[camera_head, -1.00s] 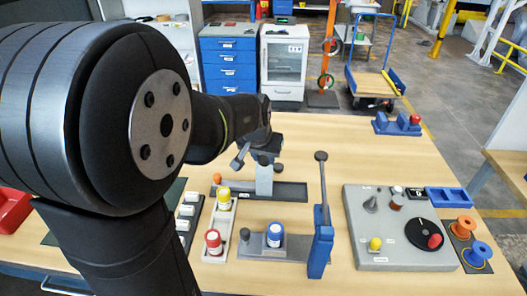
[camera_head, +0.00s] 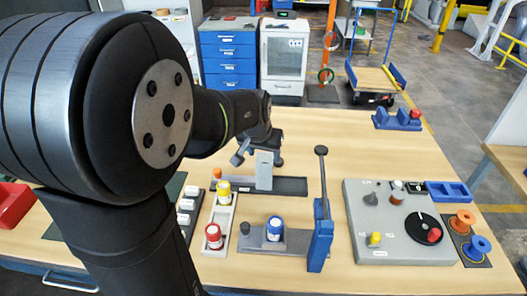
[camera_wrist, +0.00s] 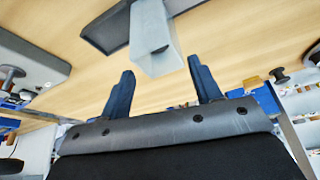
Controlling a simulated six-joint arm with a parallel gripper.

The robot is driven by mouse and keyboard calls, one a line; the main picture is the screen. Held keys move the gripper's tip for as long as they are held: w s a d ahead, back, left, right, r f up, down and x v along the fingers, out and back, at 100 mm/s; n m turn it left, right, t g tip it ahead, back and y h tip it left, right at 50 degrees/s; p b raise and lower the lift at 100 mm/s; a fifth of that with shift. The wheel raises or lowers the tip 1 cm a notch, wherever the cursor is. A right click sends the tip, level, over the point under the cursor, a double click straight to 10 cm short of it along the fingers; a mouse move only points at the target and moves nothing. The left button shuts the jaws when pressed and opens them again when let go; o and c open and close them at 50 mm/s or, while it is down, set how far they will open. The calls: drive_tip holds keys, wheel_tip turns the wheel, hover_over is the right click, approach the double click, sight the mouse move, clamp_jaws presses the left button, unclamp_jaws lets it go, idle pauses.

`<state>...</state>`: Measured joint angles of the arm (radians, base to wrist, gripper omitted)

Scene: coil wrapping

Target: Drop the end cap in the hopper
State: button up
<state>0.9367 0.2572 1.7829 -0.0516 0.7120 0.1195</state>
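My gripper (camera_head: 257,158) is over the back of the table, by a light grey upright block (camera_head: 264,172) on a dark base plate. In the wrist view my gripper (camera_wrist: 161,68) has its two blue fingers wide apart with nothing between them. The grey block (camera_wrist: 152,38) shows just ahead of the fingertips; I cannot tell whether they touch. I cannot tell for certain which thing is the end cap or which is the hopper. A dark round knob (camera_wrist: 279,75) shows at the right of the wrist view.
A grey panel (camera_head: 370,215) with a black disc lies further right.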

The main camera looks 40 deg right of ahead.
drive_tip(key=v, duration=1.7)
drive_tip(key=shift+s+r, duration=0.15)
drive_tip(key=x, duration=1.7)
drive_tip(key=shift+r, duration=0.1)
